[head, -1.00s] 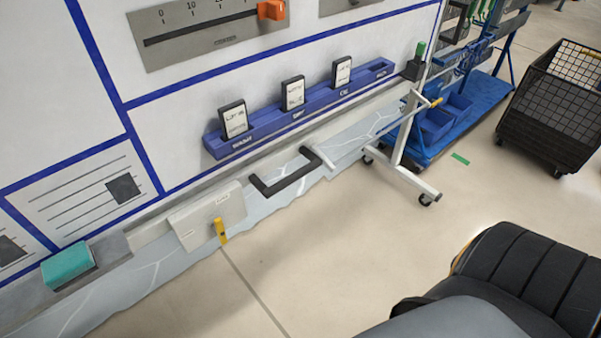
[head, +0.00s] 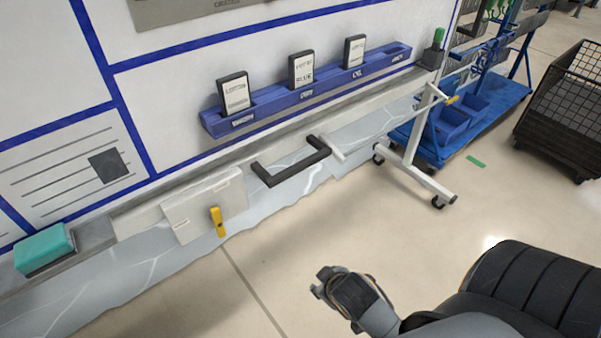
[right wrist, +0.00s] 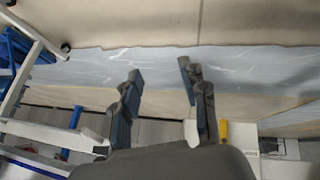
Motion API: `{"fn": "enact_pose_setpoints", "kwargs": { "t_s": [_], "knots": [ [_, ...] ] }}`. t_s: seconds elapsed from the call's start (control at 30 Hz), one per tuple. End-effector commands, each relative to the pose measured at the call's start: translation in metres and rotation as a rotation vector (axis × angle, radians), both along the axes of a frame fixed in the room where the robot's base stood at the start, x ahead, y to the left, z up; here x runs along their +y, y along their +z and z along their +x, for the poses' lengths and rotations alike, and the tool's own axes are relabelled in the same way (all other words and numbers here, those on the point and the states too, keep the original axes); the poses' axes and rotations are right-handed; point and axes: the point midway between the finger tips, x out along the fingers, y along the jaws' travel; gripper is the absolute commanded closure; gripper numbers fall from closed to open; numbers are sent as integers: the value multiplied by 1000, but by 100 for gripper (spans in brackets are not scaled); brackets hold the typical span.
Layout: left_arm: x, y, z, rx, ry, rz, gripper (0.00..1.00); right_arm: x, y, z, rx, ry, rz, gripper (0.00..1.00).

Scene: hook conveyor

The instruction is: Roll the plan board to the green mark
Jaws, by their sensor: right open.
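The plan board (head: 155,100) is white with blue lines and fills the left of the head view. A black U-shaped handle (head: 292,168) sticks out from its lower edge. Its white foot frame (head: 415,173) stands on castors at the right end. The green mark (head: 476,161) lies on the floor right of that foot. My right gripper (head: 322,283) is in front of the board, below and apart from the handle. In the right wrist view its two fingers (right wrist: 160,73) are spread with nothing between them. My left gripper is not in view.
A blue cart (head: 490,115) stands close behind the board's right foot. A black mesh cart (head: 560,110) is at far right. A yellow lever (head: 217,222) hangs from a pale box (head: 195,208) on the board. The floor in front is open.

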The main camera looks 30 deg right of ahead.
Motion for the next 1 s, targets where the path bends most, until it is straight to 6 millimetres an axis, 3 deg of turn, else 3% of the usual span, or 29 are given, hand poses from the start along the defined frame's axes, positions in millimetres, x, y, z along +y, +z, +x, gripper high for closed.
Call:
{"fn": "enact_pose_setpoints", "kwargs": {
  "t_s": [0.1,0.37,0.53,0.7,0.8,1.0],
  "knots": [
    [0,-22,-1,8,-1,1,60,-37,23,30,-153,25,-136,57],
    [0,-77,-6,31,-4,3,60,-94,70,82,-416,141,-433,57],
    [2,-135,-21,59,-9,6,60,-122,100,113,-591,316,-693,57],
    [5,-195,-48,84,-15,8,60,-129,114,132,-729,584,-940,57],
    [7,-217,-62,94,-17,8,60,-126,113,134,-773,714,-1020,57],
    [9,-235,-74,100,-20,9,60,-121,108,135,-809,836,-1078,57]
  ]
}}
